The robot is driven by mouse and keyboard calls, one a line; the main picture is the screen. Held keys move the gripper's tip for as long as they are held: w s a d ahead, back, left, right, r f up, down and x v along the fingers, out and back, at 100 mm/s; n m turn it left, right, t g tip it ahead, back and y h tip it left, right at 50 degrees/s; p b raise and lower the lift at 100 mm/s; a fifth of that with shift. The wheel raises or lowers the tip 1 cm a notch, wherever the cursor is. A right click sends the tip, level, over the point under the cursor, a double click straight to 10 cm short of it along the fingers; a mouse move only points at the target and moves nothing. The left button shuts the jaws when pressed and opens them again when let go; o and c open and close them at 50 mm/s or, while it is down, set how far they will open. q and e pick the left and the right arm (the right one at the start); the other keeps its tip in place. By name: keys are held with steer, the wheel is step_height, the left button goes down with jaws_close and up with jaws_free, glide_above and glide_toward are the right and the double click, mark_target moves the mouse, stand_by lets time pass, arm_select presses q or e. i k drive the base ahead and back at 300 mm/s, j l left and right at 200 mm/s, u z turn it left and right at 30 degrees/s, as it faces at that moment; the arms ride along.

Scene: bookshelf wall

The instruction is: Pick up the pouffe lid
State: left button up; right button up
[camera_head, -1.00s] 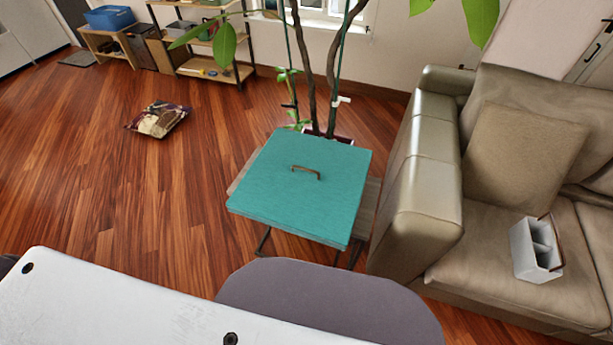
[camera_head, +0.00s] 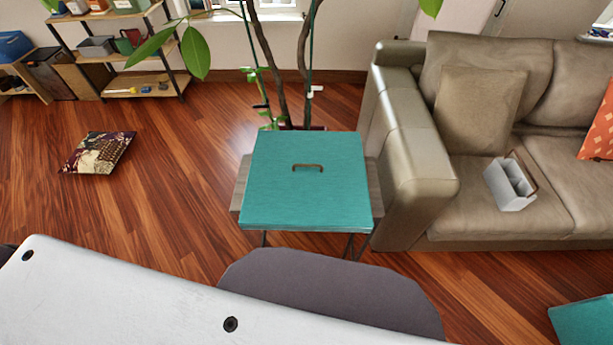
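The teal pouffe lid (camera_head: 305,195) is a flat square with a small brown handle (camera_head: 308,167) in its middle. It lies flat on a small side table with a wooden top (camera_head: 241,185) and dark thin legs, in the centre of the head view. Another teal surface (camera_head: 588,322) shows in the lower right corner, cut off by the frame edge; I cannot tell what it is. Neither of my grippers is in view.
A beige sofa (camera_head: 415,205) stands close to the right of the side table, with a grey box (camera_head: 510,186) on its seat. A potted plant (camera_head: 303,80) rises behind the table. A patterned cushion (camera_head: 97,153) lies on the floor at left. Wooden floor between is clear.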

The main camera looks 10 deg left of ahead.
mark_target(298, 181)
steer(key=k+j+z, duration=0.1)
steer(key=j+z, duration=0.15)
steer(key=j, duration=0.15)
steer(key=k+j+z, duration=0.25)
steer(key=j, duration=0.2)
steer(key=k+j+z, duration=0.1)
steer(key=j+z, duration=0.15)
steer(key=j, duration=0.15)
